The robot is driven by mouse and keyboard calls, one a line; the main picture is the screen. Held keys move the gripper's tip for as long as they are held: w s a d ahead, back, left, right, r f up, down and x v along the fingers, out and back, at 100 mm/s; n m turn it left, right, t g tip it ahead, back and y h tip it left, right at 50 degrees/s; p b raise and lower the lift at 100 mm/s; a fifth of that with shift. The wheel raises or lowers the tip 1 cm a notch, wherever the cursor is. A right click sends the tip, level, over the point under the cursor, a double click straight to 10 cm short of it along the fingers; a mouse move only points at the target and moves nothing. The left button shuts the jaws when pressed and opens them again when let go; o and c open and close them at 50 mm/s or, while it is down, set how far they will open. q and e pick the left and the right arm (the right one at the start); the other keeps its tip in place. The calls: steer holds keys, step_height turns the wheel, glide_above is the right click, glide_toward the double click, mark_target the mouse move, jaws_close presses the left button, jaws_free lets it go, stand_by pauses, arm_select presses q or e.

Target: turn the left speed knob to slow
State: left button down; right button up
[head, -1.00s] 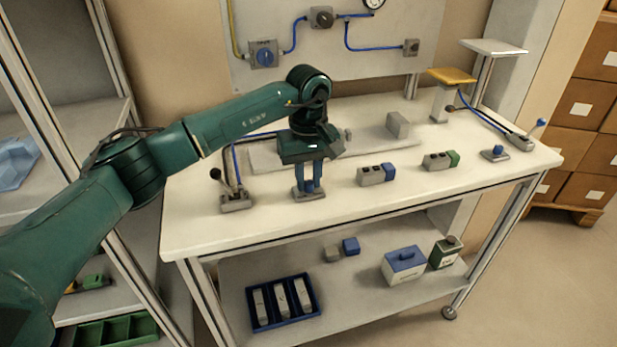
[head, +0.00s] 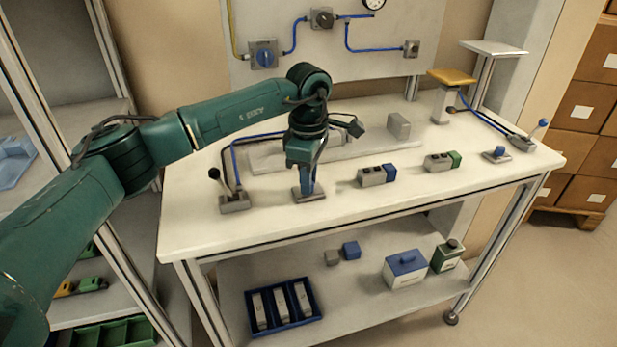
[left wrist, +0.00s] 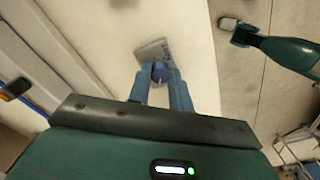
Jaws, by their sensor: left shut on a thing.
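The left speed knob, a blue knob (left wrist: 160,71), sits on a small grey base plate (head: 311,196) near the front edge of the bench. The plate also shows in the left wrist view (left wrist: 153,50). My left gripper (head: 307,190) points straight down over the plate and is shut on the knob, with one blue finger on each side. In the head view the fingers line up one behind the other and hide the knob. I cannot read the plate's markings.
A black-knobbed lever (head: 234,203) stands just left of the plate. A grey block with a blue end (head: 376,175) and one with a green end (head: 441,162) lie to the right. Another blue knob (head: 497,153) is farther right. The bench top (head: 400,215) is clear in front.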

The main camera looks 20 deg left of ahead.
arm_select(q)
steer(key=n, duration=0.4)
steer(key=shift+n, duration=2.1)
steer(key=c, duration=1.3)
jaws_free()
step_height(320, 180, up, 13)
steer(key=shift+r+b, duration=0.1)
steer(key=shift+b, duration=0.25)
